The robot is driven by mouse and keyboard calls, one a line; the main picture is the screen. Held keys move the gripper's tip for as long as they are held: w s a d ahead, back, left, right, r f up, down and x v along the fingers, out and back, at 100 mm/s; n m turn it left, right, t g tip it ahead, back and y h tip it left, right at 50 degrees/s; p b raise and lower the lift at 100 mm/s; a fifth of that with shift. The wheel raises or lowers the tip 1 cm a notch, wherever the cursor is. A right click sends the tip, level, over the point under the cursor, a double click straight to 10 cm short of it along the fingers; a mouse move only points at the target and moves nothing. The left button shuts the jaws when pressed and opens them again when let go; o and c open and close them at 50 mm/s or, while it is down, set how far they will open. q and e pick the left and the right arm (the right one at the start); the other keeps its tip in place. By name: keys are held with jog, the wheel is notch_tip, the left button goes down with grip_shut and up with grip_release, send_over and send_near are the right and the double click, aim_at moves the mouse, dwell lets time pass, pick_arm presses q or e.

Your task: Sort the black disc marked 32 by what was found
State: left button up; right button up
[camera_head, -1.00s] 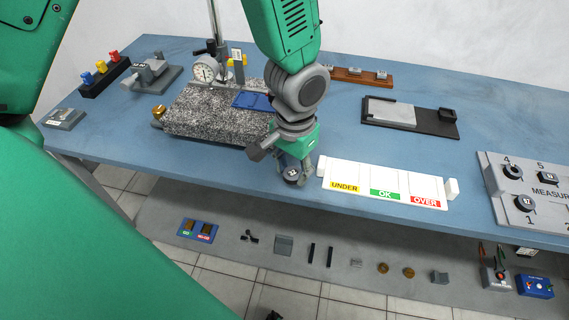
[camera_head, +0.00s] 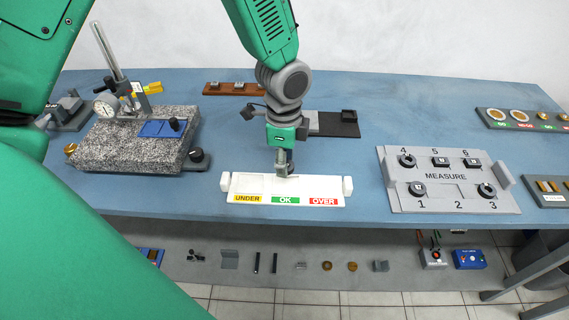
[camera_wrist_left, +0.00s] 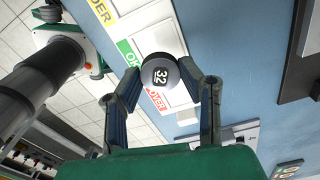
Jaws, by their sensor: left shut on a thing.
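My left gripper (camera_head: 284,172) is shut on the black disc marked 32 (camera_wrist_left: 160,76), whose white number plate faces the left wrist camera. The disc sits between the two fingertips (camera_wrist_left: 190,82). In the head view the gripper hides most of it. The white sorting tray (camera_head: 240,186) has three compartments labelled UNDER in yellow, OK in green and OVER in red. The gripper is over the middle, OK part of the tray. I cannot tell whether the disc touches the tray. My right gripper is not in view.
A grey MEASURE board (camera_head: 445,202) to the right holds several black parts; place 2 looks empty. A speckled stone plate (camera_head: 125,150) with a dial gauge (camera_head: 106,106) stands left. A dark plate (camera_head: 338,127) lies behind the gripper. The tray has raised white end blocks.

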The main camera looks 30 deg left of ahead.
aim_at(287, 185)
pick_arm(q)
jog(key=shift+d+r, duration=0.15)
jog(key=shift+d, duration=0.5)
jog(key=shift+a+p, duration=0.35)
jog(key=shift+a, duration=0.35)
jog(key=shift+a+f, duration=0.15)
jog(key=shift+f, duration=0.2)
jog(key=shift+f+b, duration=0.3)
jog(key=shift+f, duration=0.35)
jog(key=shift+d+f+b, duration=0.35)
jog(key=shift+f+b, duration=0.05)
jog(key=shift+f, duration=0.2)
jog(key=shift+d+f+b, duration=0.35)
jog(key=shift+f+b, duration=0.05)
jog(key=shift+f, duration=0.2)
jog(key=shift+a+f, duration=0.25)
jog(key=shift+f, duration=0.3)
jog(key=shift+a+f+b, duration=0.25)
jog(key=shift+a+b, duration=0.05)
jog(key=shift+a, duration=0.05)
jog(key=shift+d+r, duration=0.1)
jog(key=shift+d, duration=0.35)
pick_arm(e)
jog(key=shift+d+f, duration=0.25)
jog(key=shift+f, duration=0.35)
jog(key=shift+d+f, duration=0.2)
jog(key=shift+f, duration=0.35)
